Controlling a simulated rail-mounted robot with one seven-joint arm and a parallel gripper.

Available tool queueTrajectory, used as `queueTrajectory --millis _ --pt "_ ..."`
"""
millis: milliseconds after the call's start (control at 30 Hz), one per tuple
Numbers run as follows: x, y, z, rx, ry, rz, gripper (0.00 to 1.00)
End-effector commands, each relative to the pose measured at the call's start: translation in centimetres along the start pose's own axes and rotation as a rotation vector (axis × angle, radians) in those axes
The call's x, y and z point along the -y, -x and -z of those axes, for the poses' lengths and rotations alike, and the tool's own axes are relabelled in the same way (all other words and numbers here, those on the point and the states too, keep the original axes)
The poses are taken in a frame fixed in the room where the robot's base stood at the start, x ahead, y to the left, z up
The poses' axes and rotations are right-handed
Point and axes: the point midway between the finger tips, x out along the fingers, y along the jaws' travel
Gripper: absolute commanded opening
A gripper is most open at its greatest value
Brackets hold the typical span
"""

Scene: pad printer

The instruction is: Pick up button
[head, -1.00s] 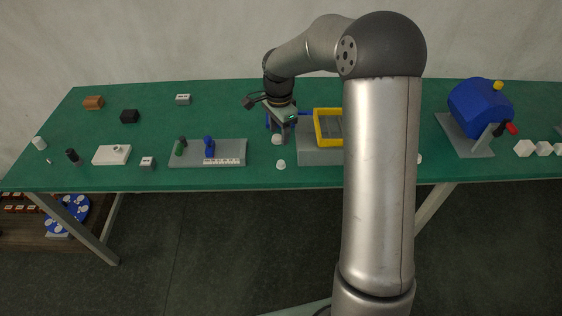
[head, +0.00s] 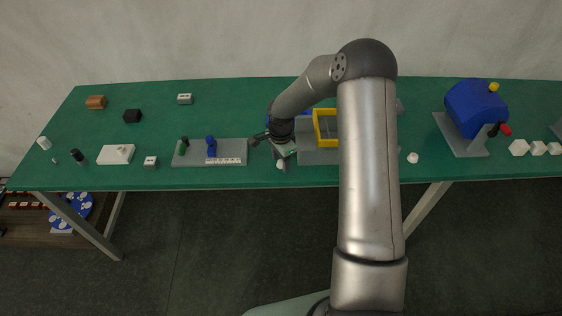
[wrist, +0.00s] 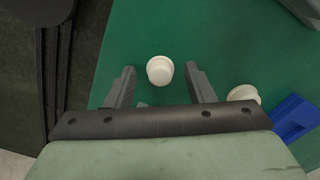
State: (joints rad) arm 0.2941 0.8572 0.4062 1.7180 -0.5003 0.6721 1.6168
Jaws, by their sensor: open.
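A small white round button (wrist: 160,70) lies on the green table, between and just beyond my gripper's fingers in the wrist view. In the head view this button (head: 281,165) shows partly, near the table's front edge, under my gripper (head: 284,158). My gripper (wrist: 160,83) is open, one finger on each side of the button, with gaps on both sides and nothing held. A second white button (wrist: 243,94) lies right of the right finger, partly hidden; in the head view my arm hides it.
A blue part (wrist: 295,118) lies beside the second button. A grey block with a yellow frame (head: 317,127) stands right of my gripper, partly behind my arm. A grey plate with stamps (head: 232,148) lies left. Another white piece (head: 413,157) lies right of my arm.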

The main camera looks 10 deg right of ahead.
Motion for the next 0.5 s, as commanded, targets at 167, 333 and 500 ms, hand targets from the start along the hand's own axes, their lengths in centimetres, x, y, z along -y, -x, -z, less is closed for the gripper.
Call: queueTrajectory --millis 167,333,500 --pt "0.03 -0.04 0.03 -0.001 0.0 0.001 0.49" --pt "0.03 -0.03 0.03 -0.001 0.0 0.001 0.07" --pt "0.03 -0.01 0.03 -0.001 -0.001 0.001 0.06"
